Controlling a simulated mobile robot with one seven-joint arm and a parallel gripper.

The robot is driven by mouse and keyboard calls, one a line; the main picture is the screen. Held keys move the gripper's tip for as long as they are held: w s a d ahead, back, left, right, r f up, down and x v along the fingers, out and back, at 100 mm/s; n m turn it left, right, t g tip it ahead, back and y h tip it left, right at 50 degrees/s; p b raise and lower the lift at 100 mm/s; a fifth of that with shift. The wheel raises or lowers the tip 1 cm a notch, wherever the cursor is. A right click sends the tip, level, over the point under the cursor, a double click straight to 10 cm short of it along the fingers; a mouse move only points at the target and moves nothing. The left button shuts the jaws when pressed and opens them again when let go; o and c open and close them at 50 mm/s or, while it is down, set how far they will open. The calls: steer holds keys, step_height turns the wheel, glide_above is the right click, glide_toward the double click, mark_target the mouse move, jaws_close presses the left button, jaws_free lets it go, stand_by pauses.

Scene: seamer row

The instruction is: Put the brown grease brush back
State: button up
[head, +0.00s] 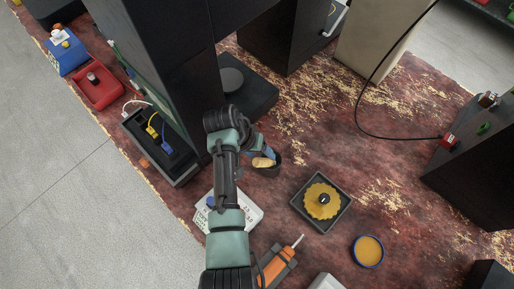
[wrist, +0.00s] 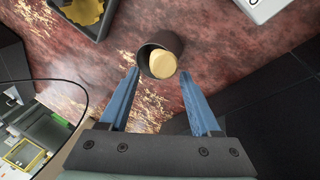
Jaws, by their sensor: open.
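A dark round cup (wrist: 151,47) stands on the worn red surface in the wrist view, with a tan rounded piece (wrist: 162,65) in its mouth. The piece may be the end of the grease brush, but I cannot tell; no brown handle or bristles show clearly. My gripper (wrist: 160,76) is open, with its blue fingers on either side of the tan piece and nothing clearly held. In the head view my gripper (head: 269,155) is at the cup (head: 274,164), and the tan piece (head: 262,162) shows beside the fingers. My arm hides part of this area.
A dark tray with a yellow gear (head: 322,200) and a blue-rimmed dish (head: 368,251) lie to the right. An orange tool (head: 278,267) and a white box (head: 244,214) lie near my arm. A tall dark column (head: 185,75) stands behind left; a black cable (head: 358,115) hangs right.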

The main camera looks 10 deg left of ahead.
steer(key=v, duration=1.3)
steer(key=shift+d+p, duration=0.15)
steer(key=shift+p, duration=0.15)
